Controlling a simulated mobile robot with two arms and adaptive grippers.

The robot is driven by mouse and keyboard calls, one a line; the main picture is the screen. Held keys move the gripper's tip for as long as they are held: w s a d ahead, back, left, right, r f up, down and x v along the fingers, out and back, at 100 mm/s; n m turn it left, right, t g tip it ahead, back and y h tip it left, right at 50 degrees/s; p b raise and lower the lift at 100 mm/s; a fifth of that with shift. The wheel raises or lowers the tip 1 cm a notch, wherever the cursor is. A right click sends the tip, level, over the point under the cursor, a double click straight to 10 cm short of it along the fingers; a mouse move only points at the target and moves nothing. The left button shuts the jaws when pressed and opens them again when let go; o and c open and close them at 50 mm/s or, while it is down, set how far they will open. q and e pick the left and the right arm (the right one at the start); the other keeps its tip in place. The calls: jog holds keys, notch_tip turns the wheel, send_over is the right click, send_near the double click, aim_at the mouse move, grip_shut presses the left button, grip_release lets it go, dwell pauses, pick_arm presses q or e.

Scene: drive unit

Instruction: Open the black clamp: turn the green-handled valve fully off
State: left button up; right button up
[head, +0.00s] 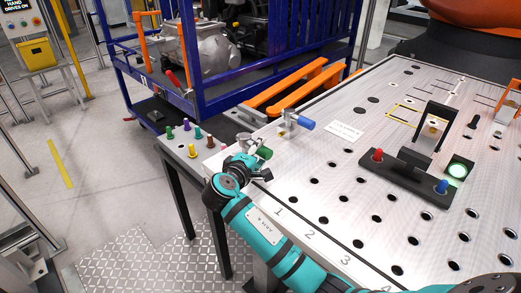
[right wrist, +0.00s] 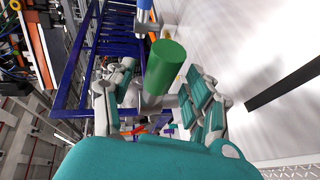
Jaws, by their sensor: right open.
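The green valve handle (head: 265,152) sticks out by the near left corner of the perforated table, just beyond my right gripper (head: 256,166). In the right wrist view the green handle (right wrist: 165,72) is a plain cylinder between the two spread fingers of my right gripper (right wrist: 160,100). The fingers stand apart, with no clear contact on the handle. The black clamp (head: 432,128) stands with its arm raised on a black base (head: 408,178) on the table. My left gripper is not in view.
A blue-handled valve (head: 302,123) sits just beyond the green one. Coloured pegs (head: 186,125) stand on a side shelf at the left. The black base carries a red knob (head: 377,154), a blue knob (head: 441,186) and a lit green lamp (head: 458,171). A blue frame cart (head: 150,95) stands behind.

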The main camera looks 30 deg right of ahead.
jog(key=v, duration=1)
